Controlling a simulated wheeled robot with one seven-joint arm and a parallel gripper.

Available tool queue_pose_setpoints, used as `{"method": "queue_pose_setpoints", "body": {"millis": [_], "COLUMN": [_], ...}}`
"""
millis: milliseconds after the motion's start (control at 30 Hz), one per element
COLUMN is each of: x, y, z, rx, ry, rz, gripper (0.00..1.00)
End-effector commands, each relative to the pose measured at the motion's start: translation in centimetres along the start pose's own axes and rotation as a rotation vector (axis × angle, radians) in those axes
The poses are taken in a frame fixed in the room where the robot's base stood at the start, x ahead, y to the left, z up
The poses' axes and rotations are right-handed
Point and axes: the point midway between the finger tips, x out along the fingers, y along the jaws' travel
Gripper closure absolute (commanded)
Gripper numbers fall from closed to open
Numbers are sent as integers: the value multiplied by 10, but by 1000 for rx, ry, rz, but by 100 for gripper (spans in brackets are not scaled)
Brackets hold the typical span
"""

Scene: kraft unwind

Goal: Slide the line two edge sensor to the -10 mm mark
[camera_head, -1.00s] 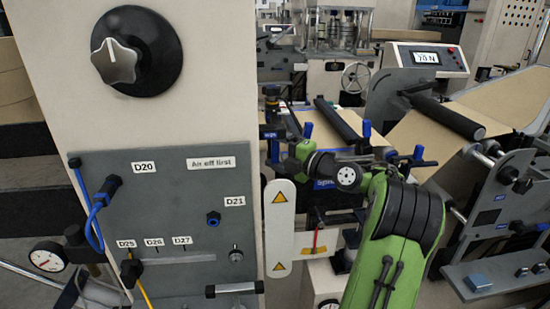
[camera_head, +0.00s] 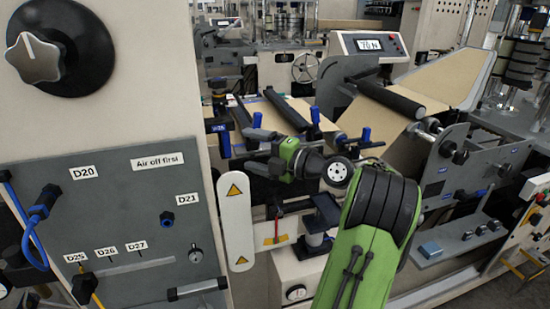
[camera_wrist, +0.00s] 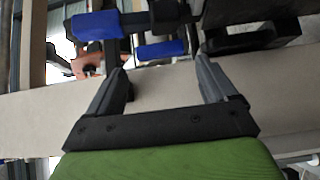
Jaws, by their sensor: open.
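My green arm reaches from the lower right into the middle of the head view, toward the splice table area between the two machine frames. My gripper (camera_wrist: 160,82) shows in the wrist view with its two dark fingers apart and nothing between them. Beyond the fingertips are a blue-ended dark part (camera_wrist: 97,25) and a blue bar (camera_wrist: 161,49) on a dark mount; I cannot tell whether either belongs to the edge sensor. In the head view my wrist hides part of that area. The line two edge sensor and its -10 mm mark cannot be made out.
A grey panel (camera_head: 120,215) with D-numbered labels stands at left, beside a white guard with warning triangles (camera_head: 236,222). Blue-handled clamps (camera_head: 314,118) and dark rollers (camera_head: 287,110) lie around the brown web. A 70 N display (camera_head: 370,45) stands behind.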

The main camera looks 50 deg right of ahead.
Motion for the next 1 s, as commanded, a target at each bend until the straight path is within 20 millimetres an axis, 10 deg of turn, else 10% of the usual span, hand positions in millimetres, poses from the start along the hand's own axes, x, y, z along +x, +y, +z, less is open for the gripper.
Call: {"method": "queue_pose_setpoints", "body": {"millis": [400,1000], "x": [-73,-75], "y": [0,0], "z": [0,0], "rx": [1,0], "ry": [0,2], "rz": [0,0], "gripper": [15,15]}}
